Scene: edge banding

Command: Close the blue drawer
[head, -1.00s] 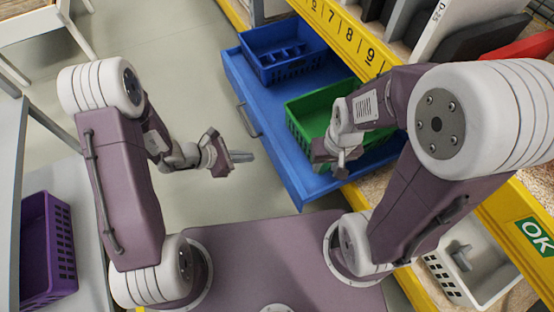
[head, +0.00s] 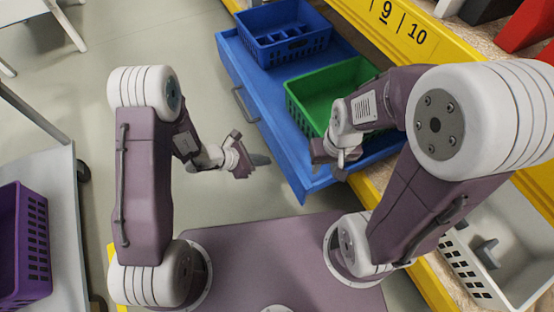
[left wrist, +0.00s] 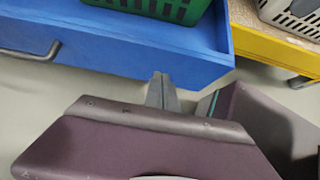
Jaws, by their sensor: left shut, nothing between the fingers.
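The blue drawer (head: 290,165) stands pulled out of the yellow shelf rack, with its front panel facing left and a grey bar handle (head: 245,103) on it. It also shows in the left wrist view (left wrist: 110,45). My left gripper (head: 262,160) is shut and empty, outside the drawer and left of its front panel, towards the near end. In the left wrist view its fingertips (left wrist: 162,80) appear just short of the panel, right of the handle. My right gripper (head: 338,158) is over the drawer's near end, beside the green basket; its fingers are too unclear to judge.
A blue divided basket (head: 285,40) and a green basket (head: 330,90) sit in the drawer. The yellow shelf edge (head: 400,30) runs along the right. A white basket (head: 500,250) is at lower right. A purple basket (head: 25,245) sits on a grey surface at left. Open floor lies left of the drawer.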

